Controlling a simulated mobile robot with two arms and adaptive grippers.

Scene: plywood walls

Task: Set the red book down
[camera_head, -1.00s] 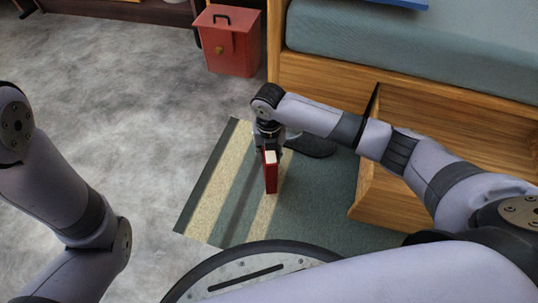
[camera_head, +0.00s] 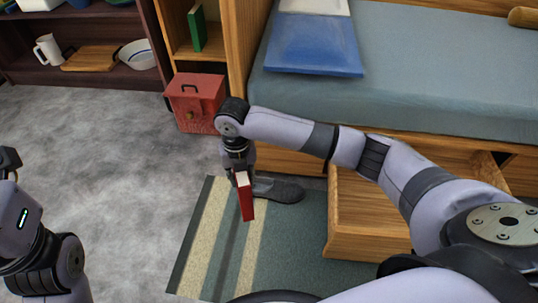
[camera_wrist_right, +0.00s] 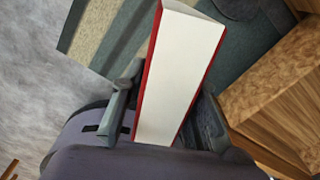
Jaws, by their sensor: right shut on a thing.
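The red book (camera_head: 246,202) hangs upright, slightly tilted, from my right gripper (camera_head: 241,174) above the striped rug in the head view. In the right wrist view the book (camera_wrist_right: 178,75) shows its white page edges and red covers between the two fingers of my right gripper (camera_wrist_right: 165,110), which is shut on it. I cannot tell the exact height of the book over the rug. My left arm is at the left edge of the head view; its gripper fingers are not visible.
A striped rug (camera_head: 210,240) lies on the grey floor, with a dark shoe (camera_head: 279,190) just behind the book. An open wooden drawer (camera_head: 365,215) stands right, under the bed (camera_head: 420,75). A red box (camera_head: 196,103) is behind. A green book (camera_head: 197,27) stands on a shelf.

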